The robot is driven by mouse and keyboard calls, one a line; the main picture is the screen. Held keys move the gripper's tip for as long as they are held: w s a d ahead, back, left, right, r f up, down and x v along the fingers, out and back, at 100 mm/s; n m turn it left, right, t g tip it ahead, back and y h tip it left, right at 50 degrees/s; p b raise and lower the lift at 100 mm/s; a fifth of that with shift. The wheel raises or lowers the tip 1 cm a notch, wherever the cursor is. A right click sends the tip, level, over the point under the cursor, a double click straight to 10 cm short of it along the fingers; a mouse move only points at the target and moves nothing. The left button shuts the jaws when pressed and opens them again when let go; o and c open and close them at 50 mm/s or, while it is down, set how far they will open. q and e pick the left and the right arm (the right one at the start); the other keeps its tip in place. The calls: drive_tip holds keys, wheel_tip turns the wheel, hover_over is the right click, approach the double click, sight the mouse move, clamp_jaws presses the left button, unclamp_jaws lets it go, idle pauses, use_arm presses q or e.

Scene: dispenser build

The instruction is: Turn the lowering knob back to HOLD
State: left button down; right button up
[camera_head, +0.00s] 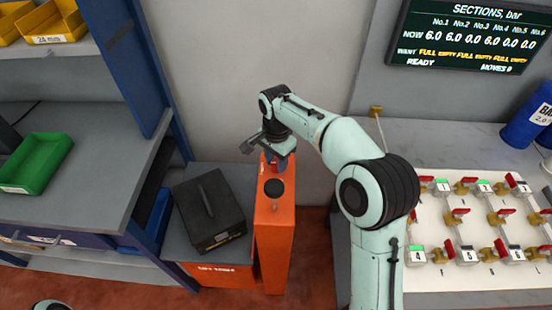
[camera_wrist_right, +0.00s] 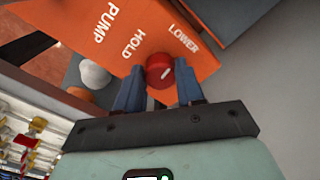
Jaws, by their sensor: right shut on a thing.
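A red knob (camera_wrist_right: 160,70) sits on the orange panel (camera_wrist_right: 205,60) marked PUMP, HOLD and LOWER. Its white mark slants up and right in the right wrist view, roughly towards the word LOWER. My right gripper (camera_wrist_right: 160,88) is shut on the knob, with one blue finger on each side. In the head view my right gripper (camera_head: 278,160) is at the back upper end of the orange lift column (camera_head: 272,235), and it largely hides the knob there. My left gripper is not in view.
A dark box with a handle (camera_head: 208,212) rests on the grey platform (camera_head: 180,250) left of the column. A black round cap (camera_head: 274,188) is on the column top. Shelves stand at left; a valve panel (camera_head: 480,236) and a pressure display (camera_head: 468,35) are at right.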

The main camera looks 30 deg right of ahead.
drive_tip(key=n+p, duration=0.1)
drive_tip(key=n, duration=0.3)
drive_tip(key=shift+r+p, duration=0.1)
drive_tip(key=shift+p, duration=0.25)
drive_tip(key=n+p, duration=0.1)
drive_tip(key=n, duration=0.3)
drive_tip(key=shift+d+n, duration=0.1)
drive_tip(key=shift+n, duration=0.3)
drive_tip(key=n+p, duration=0.1)
drive_tip(key=n, duration=0.3)
drive_tip(key=shift+p, duration=0.3)
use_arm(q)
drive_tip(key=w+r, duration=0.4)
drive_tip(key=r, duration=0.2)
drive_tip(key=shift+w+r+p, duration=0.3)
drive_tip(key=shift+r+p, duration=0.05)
use_arm(e)
drive_tip(key=shift+s+d+n, duration=0.1)
drive_tip(key=shift+n, duration=1.9)
drive_tip(key=o, duration=1)
drive_tip(key=shift+o, duration=0.2)
